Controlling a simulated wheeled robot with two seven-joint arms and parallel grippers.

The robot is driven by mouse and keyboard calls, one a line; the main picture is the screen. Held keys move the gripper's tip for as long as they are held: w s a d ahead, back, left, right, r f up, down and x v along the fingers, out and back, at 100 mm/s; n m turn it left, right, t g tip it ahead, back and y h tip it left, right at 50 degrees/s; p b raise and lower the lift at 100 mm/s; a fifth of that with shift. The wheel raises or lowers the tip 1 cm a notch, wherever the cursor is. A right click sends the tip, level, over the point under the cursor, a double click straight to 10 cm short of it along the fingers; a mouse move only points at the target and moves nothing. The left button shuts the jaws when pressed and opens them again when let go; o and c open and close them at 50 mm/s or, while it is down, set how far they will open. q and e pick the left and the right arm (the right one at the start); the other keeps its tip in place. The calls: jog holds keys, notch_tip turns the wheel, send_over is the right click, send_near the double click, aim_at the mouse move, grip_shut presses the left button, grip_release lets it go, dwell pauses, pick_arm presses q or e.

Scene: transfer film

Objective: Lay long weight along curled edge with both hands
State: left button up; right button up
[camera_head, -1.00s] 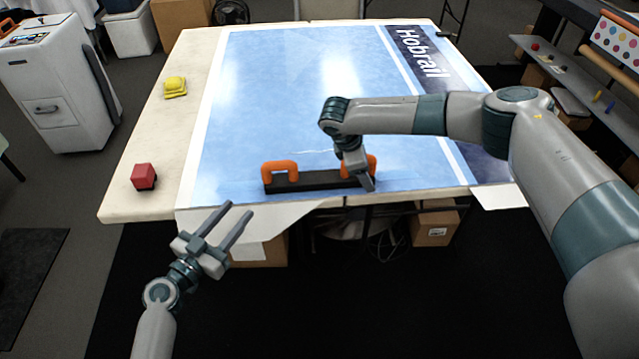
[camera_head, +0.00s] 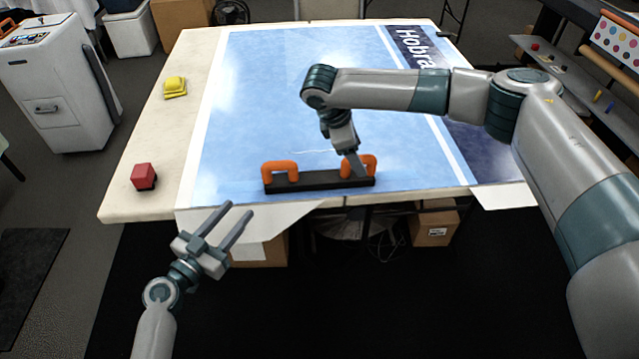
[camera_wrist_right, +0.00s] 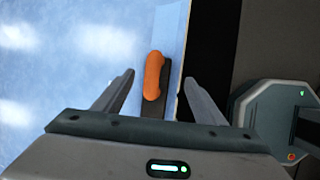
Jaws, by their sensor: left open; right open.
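The long weight, a black bar (camera_head: 318,181) with two orange handles, lies on the blue film (camera_head: 270,110) near the table's front edge. My right gripper (camera_head: 357,166) is over its right orange handle (camera_head: 371,164). In the right wrist view, the open fingers (camera_wrist_right: 158,95) stand on either side of an orange handle (camera_wrist_right: 154,76), with gaps on both sides. My left gripper (camera_head: 232,218) is open and empty in front of the table, left of and nearer than the weight. White corners of the film (camera_head: 497,196) hang over the front edge.
A red block (camera_head: 144,176) and a yellow object (camera_head: 174,87) sit on the bare left strip of the table (camera_head: 178,130). Cardboard boxes (camera_head: 434,229) stand under the table. The film's middle is clear, apart from my right arm above it.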

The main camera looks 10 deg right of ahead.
jog(key=shift+v, duration=1.45)
jog(key=shift+f, duration=0.1)
